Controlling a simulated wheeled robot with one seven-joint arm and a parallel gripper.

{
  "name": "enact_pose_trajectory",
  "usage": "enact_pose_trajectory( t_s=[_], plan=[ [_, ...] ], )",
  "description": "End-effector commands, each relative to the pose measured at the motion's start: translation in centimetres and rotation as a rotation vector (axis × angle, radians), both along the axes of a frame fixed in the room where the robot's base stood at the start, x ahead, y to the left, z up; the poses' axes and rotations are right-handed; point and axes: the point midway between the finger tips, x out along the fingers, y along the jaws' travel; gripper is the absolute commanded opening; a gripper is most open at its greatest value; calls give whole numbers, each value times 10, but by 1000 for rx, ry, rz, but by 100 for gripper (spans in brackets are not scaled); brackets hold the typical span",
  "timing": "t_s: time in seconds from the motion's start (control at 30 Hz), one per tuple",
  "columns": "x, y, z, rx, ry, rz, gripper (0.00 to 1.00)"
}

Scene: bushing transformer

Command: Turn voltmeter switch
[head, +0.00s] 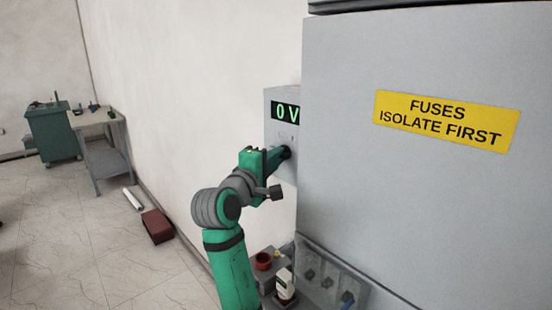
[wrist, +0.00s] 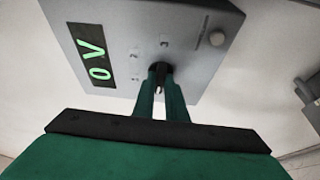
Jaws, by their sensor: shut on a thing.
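The voltmeter is a grey box (head: 281,106) on the wall, beside the big grey cabinet. Its green display (head: 287,112) reads 0 V. In the wrist view the box (wrist: 190,30) appears turned, with its display (wrist: 91,55) at the left. The dark switch knob (wrist: 159,71) sits on the box face, with small position marks around it. My gripper (head: 284,153) reaches the box face below the display. In the wrist view my gripper (wrist: 161,88) has its two green fingers shut on the switch knob. The fingers hide part of the knob.
A large grey cabinet (head: 420,190) with a yellow fuse warning label (head: 447,120) stands close at the right. Pots and a bottle (head: 285,284) stand low beside my arm. A red-brown box (head: 157,226) lies on the floor, with a bench (head: 98,120) farther back.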

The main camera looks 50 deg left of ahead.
Motion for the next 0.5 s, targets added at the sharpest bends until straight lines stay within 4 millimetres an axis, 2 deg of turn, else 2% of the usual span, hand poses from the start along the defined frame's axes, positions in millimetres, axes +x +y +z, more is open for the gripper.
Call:
enact_pose_trajectory(
  t_s=[0.27, 0.5],
  plan=[
    [0, 0, -4, 157, -1, 0, 0],
    [-1, 2, -6, 376, -3, 1, 0]
  ],
)
